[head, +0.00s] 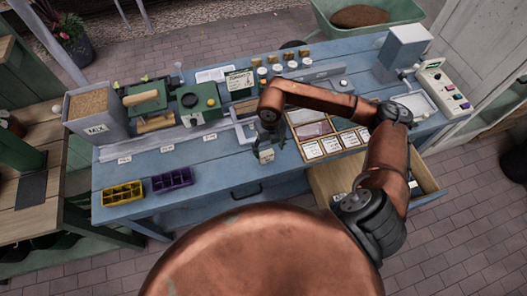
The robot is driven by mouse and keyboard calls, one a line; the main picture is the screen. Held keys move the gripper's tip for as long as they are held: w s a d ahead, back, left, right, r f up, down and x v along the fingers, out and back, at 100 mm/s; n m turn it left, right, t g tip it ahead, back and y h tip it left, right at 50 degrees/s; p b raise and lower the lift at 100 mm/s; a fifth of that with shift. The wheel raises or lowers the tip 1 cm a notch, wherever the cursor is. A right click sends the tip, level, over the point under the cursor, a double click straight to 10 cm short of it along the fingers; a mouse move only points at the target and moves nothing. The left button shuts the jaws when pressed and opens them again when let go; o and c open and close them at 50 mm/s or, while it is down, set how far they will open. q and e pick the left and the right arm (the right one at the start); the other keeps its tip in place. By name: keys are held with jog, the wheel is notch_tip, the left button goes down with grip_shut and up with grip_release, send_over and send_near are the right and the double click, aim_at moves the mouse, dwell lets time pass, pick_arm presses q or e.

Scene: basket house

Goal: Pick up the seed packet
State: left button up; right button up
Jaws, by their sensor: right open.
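A shallow wooden tray (301,151) on the blue bench holds several small cards or packets with white, printed fronts, such as the packet (312,149). Which one is the seed packet I cannot tell. My right gripper (268,140) points down over the bench, just left of the tray, with its jaws open. A small pale item (266,156) with a dark mark is right below its fingertips; whether they touch, I cannot tell. My left gripper is out of view.
Yellow (123,193) and purple (172,180) divided trays sit at the front left. A container of brown grain (92,112) stands at the back left. An open wooden drawer (325,182) juts out below the tray. The front middle of the bench is clear.

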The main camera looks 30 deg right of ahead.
aim_at(267, 153)
jog(key=f, duration=0.6)
jog(key=shift+w+a+f, duration=0.2)
jog(key=shift+w+a, duration=0.1)
jog(key=shift+a, duration=0.05)
jog(key=shift+c, duration=0.6)
jog(key=c, duration=0.9)
jog(key=shift+r, duration=0.1)
